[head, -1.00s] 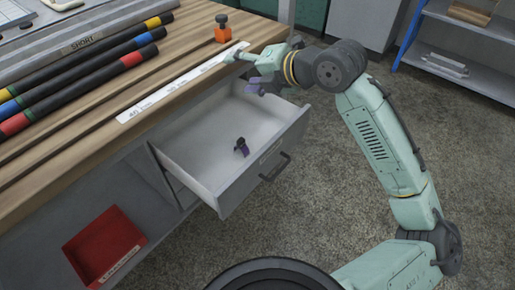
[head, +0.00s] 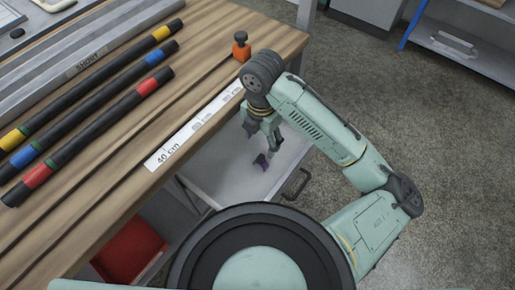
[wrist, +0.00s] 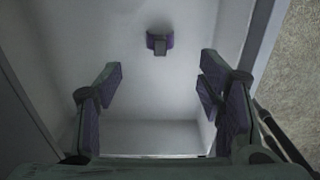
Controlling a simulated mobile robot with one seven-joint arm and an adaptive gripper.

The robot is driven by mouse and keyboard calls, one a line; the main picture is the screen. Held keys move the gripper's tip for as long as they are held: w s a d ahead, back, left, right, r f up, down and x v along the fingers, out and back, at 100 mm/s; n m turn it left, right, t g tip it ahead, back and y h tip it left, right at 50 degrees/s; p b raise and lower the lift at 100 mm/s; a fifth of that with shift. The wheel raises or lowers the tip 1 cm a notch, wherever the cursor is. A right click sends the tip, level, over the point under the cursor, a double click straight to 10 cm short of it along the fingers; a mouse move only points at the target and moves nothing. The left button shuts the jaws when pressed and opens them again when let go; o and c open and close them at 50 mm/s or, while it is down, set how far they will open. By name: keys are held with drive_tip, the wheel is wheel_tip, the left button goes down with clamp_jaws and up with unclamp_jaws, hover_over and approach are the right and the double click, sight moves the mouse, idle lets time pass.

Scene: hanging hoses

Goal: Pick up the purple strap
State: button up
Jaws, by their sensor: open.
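The purple strap (head: 261,161) lies in the open drawer (head: 222,182), small and partly dark, just below my gripper in the head view. In the wrist view the strap (wrist: 160,42) is a small purple and black piece on the pale drawer floor, above and between my fingertips. My gripper (wrist: 157,82) is open and empty, with purple pads on both fingers. In the head view my gripper (head: 266,142) points down over the drawer. The strap is apart from the fingers; the height gap is hard to tell.
The wooden bench (head: 110,185) stands beside the drawer, with several black hoses with coloured bands and a white 40 cm strip (head: 195,132). An orange-based knob (head: 241,47) stands near the bench corner. The drawer walls and handle (head: 297,184) border the gripper. A red bin (head: 130,250) sits below.

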sight(261, 157)
wheel_tip(261, 157, down, 5)
drive_tip(key=shift+r, duration=0.1)
drive_tip(key=shift+f+p, duration=0.5)
drive_tip(key=shift+f, duration=2.4)
drive_tip(key=shift+c, duration=0.4)
drive_tip(key=c, duration=1)
